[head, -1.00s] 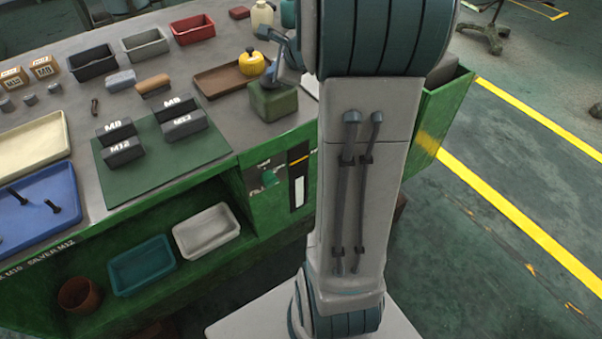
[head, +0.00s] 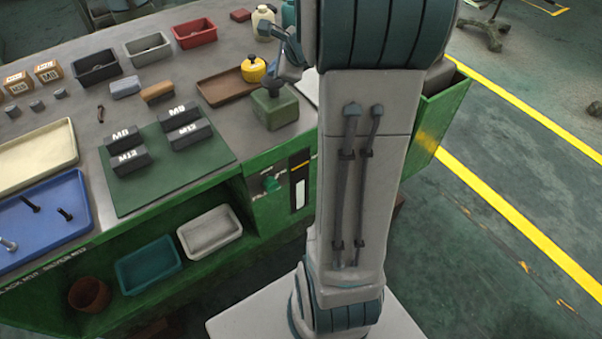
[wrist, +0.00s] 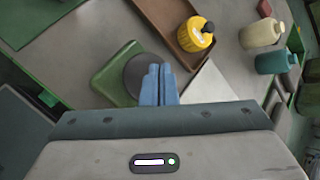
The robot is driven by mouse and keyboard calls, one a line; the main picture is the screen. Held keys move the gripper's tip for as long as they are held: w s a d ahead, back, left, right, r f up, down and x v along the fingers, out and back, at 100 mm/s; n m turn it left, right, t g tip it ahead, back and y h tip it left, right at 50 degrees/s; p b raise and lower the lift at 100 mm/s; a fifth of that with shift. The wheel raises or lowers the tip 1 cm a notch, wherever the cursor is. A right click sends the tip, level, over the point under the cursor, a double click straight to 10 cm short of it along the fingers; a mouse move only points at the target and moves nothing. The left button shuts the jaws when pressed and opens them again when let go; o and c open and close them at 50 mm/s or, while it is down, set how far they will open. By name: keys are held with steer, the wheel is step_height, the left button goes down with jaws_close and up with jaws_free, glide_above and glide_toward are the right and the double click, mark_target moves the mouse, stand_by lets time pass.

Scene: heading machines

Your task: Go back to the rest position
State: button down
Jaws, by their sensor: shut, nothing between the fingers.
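My gripper shows in the wrist view (wrist: 159,84) with its two blue fingers together and nothing between them. The fingers lie in front of a green block (wrist: 117,88) with a dark round top; I cannot tell the gap between them. In the head view the green block (head: 274,112) stands near the bench's front edge. My wrist is just above and behind it there, partly hidden by my arm, and the fingertips are hard to make out.
The bench holds a brown tray (head: 214,98) with a yellow container (head: 254,70), small bins, a green mat (head: 196,160) with labelled black blocks, and a blue tray (head: 40,245) with bolts. Below are a teal bin (head: 147,265) and a white bin (head: 210,232). Floor at right is mostly clear.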

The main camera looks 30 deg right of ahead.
steer(key=shift+r, duration=0.1)
stand_by(0.6)
steer(key=shift+a, duration=0.2)
steer(key=s+a+r+n+g+y, duration=0.1)
steer(key=s+a+n+g, duration=0.2)
steer(key=s+a+n, duration=0.9)
steer(key=s+a+f+n+g+h, duration=0.1)
steer(key=s+a+n+g+h, duration=0.2)
steer(key=s+n, duration=0.9)
steer(key=shift+s+a+f+n, duration=0.25)
steer(key=shift+s+a+n, duration=0.05)
steer(key=shift+s+a, duration=0.1)
steer(key=shift+w, duration=0.1)
stand_by(0.5)
